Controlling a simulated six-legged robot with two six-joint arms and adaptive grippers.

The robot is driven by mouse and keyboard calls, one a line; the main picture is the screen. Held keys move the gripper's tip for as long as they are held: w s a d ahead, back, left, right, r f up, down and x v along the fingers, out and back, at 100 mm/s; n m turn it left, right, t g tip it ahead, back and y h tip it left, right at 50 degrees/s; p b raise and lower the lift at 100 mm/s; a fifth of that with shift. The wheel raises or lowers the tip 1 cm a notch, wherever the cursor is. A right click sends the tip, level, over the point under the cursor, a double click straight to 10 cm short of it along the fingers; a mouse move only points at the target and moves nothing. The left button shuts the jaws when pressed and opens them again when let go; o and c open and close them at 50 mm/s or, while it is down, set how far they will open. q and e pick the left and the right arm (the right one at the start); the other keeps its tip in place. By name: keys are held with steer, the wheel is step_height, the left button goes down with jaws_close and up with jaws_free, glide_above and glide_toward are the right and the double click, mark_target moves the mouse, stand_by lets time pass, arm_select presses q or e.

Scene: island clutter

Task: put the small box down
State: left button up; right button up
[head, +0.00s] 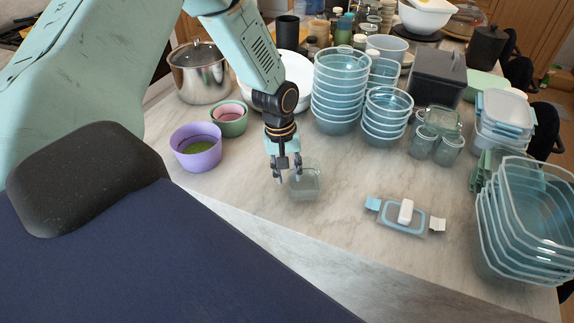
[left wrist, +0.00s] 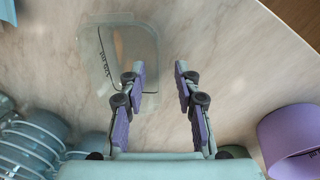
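The small box (head: 306,184) is a clear, pale green open container on the marble counter, near its front edge. It appears to rest on the counter. My left gripper (head: 288,176) points down at the box's left side. In the left wrist view the box (left wrist: 120,45) lies at upper left, and one finger of my gripper (left wrist: 161,76) overlaps it. The fingers are apart, with one box wall showing in the gap between them. I cannot tell whether a finger touches the box. My right gripper is not in view.
A purple bowl (head: 195,146) and a green bowl (head: 230,119) stand to the left. Stacked clear bowls (head: 338,92) stand behind. A lidded container (head: 404,217) lies to the right, and large stacked containers (head: 520,215) stand farther right. The counter between is clear.

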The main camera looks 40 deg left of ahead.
arm_select(q)
step_height(320, 180, up, 12)
steer(key=a, duration=0.1)
steer(key=shift+s, duration=0.4)
steer(key=shift+f, duration=0.1)
steer(key=s+d+f+m, duration=0.1)
steer(key=s+d+f, duration=0.1)
steer(key=f, duration=0.1)
steer(key=s+d+f, duration=0.2)
steer(key=d+f, duration=0.1)
steer(key=f, duration=0.1)
steer(key=s+d+f+m+h, duration=0.1)
steer(key=s+d+f, duration=0.1)
steer(key=f, duration=0.1)
steer(key=shift+d+f+m, duration=0.2)
steer(key=shift+d+m, duration=0.1)
steer(key=shift+d, duration=0.1)
steer(key=s+d+f+m+y, duration=0.15)
steer(key=s+f, duration=0.25)
steer(key=s, duration=0.4)
steer(key=s+d+f+m+g, duration=0.1)
steer(key=s+d+f+m, duration=0.1)
steer(key=s+f, duration=0.35)
steer(key=s+d+f+m, duration=0.1)
steer(key=s+f+m, duration=0.1)
steer(key=s, duration=0.7)
step_height(320, 180, down, 20)
steer(key=b, duration=2)
steer(key=shift+w, duration=0.3)
steer(key=shift+r, duration=0.1)
